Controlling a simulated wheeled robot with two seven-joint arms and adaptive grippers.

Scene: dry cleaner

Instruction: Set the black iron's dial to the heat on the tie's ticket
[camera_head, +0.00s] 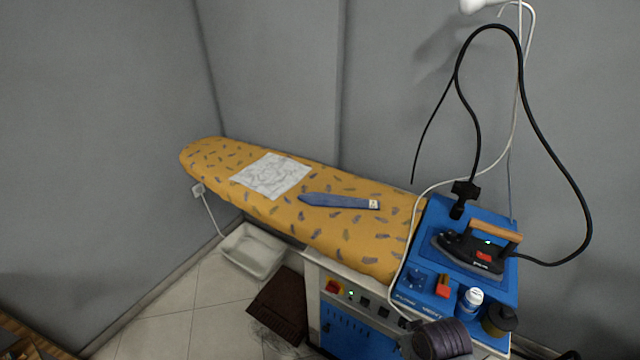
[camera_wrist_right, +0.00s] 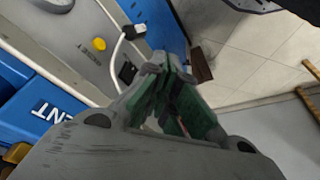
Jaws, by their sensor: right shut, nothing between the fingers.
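The black iron (camera_head: 470,256) with a wooden handle (camera_head: 494,231) rests on the blue stand at the right end of the ironing board. A red part shows on its side; its dial setting is too small to read. The blue tie (camera_head: 335,201) lies flat on the yellow patterned board. A small pale ticket (camera_head: 374,204) is at the tie's right end, its print unreadable. In the right wrist view my right gripper (camera_wrist_right: 174,100) has its green-padded fingers shut and empty, in front of the blue and white machine. My left gripper is not in view.
The ironing board (camera_head: 350,236) also holds a white printed cloth (camera_head: 272,175). On the blue stand (camera_head: 432,282) are a white-capped bottle (camera_head: 470,302) and a red block (camera_head: 443,290). A black cable (camera_head: 526,85) loops above the iron. A white tray (camera_head: 252,252) is below the board.

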